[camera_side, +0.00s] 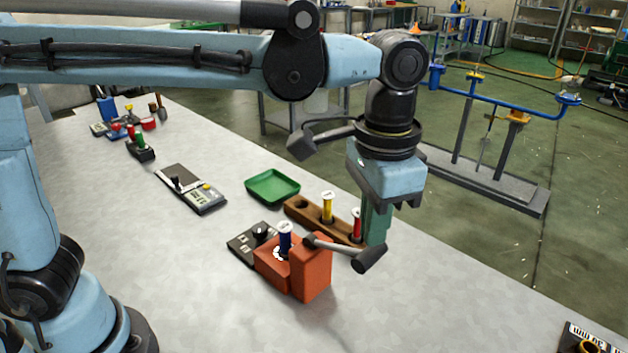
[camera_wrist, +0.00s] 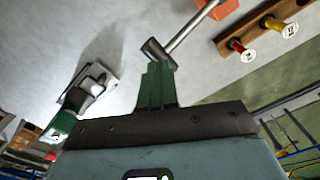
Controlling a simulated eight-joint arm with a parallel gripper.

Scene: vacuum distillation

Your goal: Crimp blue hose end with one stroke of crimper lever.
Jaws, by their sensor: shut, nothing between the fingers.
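The orange-red crimper (camera_side: 311,268) stands on the table in the side view. Its lever (camera_side: 345,250) reaches out to the right and ends in a dark grip. The blue hose end (camera_side: 285,240) stands upright in the lower part of the crimper, with a white top. My gripper (camera_side: 374,240) points down with its green fingers together and empty, at the lever's grip. In the wrist view the closed fingertips (camera_wrist: 157,68) overlap the lever's grip (camera_wrist: 155,50); I cannot tell whether they touch it. Only a corner of the crimper (camera_wrist: 222,8) shows there.
A wooden rack (camera_side: 301,209) with a yellow and a red hose end stands just behind the crimper. A green tray (camera_side: 272,187) and a grey device with a display (camera_side: 205,200) lie farther back.

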